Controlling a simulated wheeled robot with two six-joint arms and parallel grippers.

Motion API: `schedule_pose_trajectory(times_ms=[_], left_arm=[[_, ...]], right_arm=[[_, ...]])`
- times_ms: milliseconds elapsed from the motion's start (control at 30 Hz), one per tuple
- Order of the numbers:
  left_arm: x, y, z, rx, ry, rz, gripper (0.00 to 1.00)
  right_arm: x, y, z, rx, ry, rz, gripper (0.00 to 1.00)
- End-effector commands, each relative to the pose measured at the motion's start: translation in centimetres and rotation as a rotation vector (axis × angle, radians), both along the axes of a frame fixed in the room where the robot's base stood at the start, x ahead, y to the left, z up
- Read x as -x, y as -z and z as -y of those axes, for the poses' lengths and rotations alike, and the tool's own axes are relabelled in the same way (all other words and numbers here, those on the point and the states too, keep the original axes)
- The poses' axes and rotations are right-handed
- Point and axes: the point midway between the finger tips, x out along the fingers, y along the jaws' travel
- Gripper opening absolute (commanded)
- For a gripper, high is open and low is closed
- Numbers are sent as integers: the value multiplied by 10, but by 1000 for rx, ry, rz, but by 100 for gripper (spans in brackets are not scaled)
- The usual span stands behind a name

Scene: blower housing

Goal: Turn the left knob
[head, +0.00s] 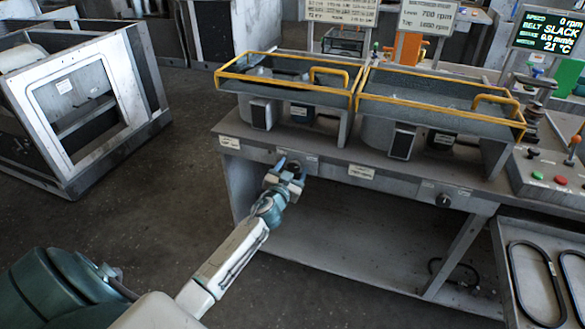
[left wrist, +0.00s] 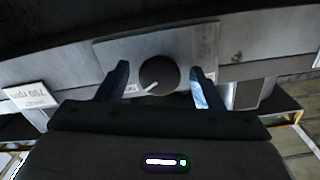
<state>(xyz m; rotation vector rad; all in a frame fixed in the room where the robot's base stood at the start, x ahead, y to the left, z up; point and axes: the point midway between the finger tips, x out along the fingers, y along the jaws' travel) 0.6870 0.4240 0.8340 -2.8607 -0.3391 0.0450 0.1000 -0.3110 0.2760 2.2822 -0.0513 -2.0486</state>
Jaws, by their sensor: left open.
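The left knob (left wrist: 159,75) is a dark round dial with a pale pointer line, set in a grey plate (left wrist: 197,43) on the bench front. In the left wrist view its pointer slants toward the lower left. My left gripper (left wrist: 160,82) is open, with one finger on each side of the knob and a visible gap to it on both sides. In the head view my left gripper (head: 289,170) is at the bench's front edge and covers much of the knob. A second dark knob (head: 443,200) sits farther right on the bench front. My right gripper is not in view.
Two yellow-rimmed housings (head: 290,82) stand on the bench (head: 236,125) above the knobs. A control box (head: 548,178) with buttons and a lever is at the right. A screen (head: 547,32) reads belt slack and 0 rpm. Open floor lies left of the bench.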

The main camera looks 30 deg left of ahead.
Motion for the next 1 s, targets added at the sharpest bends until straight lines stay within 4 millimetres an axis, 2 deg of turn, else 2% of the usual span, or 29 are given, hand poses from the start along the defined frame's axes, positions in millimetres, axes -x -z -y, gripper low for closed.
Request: schedule_pose_trajectory(times_ms=[300,500,533,767,1000], left_arm=[[-2,0,0,0,1,0,58],[-2,0,0,0,0,0,19],[-2,0,0,0,0,0,16],[-2,1,0,-15,1,-4,16],[-2,1,0,-109,1,-27,16]], right_arm=[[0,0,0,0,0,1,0],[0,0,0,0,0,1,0],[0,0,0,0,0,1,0],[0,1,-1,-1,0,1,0],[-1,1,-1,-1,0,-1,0]])
